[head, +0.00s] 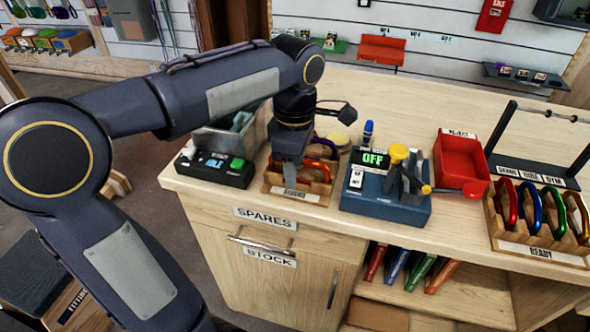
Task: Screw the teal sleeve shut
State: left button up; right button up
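My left gripper (291,172) points down over a small wooden rack (284,188) on the counter. Its fingers are in front of the rack's left part, and I cannot tell whether they are open or shut on something. Beside the fingers, a purple carabiner (321,148) and an orange-red carabiner (318,166) stand in the rack. I cannot make out a teal sleeve; the gripper hides part of the rack. My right gripper is not in view.
A blue device (384,205) with an OFF display, grey uprights and a yellow knob (398,153) stands right of the rack. A black button box (215,167) and grey bin (222,138) stand left. A red bin (458,160) and READY rack (540,245) stand further right.

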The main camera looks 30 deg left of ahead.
pick_arm(q)
jog(key=shift+s+d, duration=0.1)
jog(key=shift+s, duration=0.3)
jog(key=shift+r, duration=0.1)
jog(key=shift+r+p, duration=1.3)
jog(key=shift+w+r+p, duration=0.1)
jog(key=shift+w+p, duration=0.45)
jog(key=shift+w, duration=0.2)
jog(key=shift+w+a, duration=0.3)
jog(key=shift+w, duration=0.1)
